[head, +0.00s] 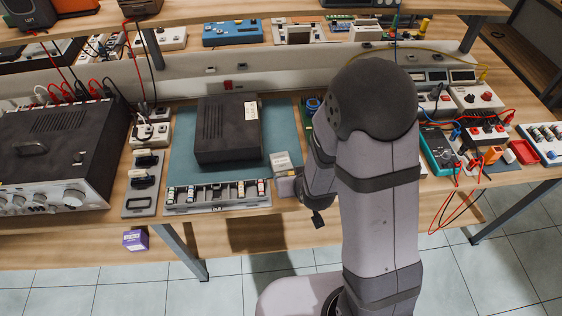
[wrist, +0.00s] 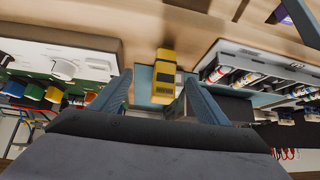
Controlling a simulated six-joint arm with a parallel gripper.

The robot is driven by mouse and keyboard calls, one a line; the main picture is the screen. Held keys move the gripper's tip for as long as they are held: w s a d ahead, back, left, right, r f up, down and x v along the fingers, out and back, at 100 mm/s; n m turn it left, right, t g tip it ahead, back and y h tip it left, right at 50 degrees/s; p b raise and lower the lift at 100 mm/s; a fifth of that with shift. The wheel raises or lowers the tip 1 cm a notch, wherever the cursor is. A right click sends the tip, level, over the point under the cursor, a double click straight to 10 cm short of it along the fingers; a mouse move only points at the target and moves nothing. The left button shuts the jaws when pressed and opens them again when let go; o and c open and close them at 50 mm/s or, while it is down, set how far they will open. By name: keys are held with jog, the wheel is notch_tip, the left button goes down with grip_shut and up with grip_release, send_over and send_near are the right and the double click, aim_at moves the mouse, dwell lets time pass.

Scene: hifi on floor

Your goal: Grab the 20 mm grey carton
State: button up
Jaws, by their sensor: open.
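A small pale grey carton (head: 281,161) stands at the front right corner of the teal mat, beside the organiser tray, in the head view. My gripper (wrist: 157,86) is open, with its two blue-grey fingers spread in the wrist view. A yellow block (wrist: 164,72) with dark marks shows in the gap between the fingers, near their tips. I cannot tell whether this block and the grey carton are one thing, nor whether a finger touches it. In the head view my arm hides most of the gripper, which is close to the carton.
The organiser tray (head: 218,195) with several small bottles lies left of the carton; it also shows in the wrist view (wrist: 262,62). A black box (head: 228,130) stands behind on the teal mat (head: 182,160). A purple box (head: 135,240) is below the bench's front edge.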

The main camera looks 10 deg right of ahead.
aim_at(281, 164)
jog(key=shift+w+a+f+t+p, duration=0.3)
jog(key=shift+w+f+t+p, duration=0.15)
jog(key=shift+t, duration=0.15)
jog(key=shift+a+f+t+p, duration=0.1)
jog(key=shift+a+t+p, duration=0.1)
jog(key=shift+t+p, duration=0.35)
jog(key=shift+s+a+t+y+p, duration=0.15)
jog(key=shift+s+t+y+p, duration=0.15)
jog(key=shift+t, duration=0.35)
jog(key=shift+s+a+r+n+t+p, duration=0.2)
jog(key=shift+s+r+n+t+p, duration=0.2)
jog(key=shift+s+r+t, duration=0.3)
jog(key=shift+w+f, duration=0.15)
jog(key=shift+w, duration=0.05)
jog(key=b+x, duration=0.2)
jog(key=b, duration=0.1)
jog(key=shift+w, duration=0.15)
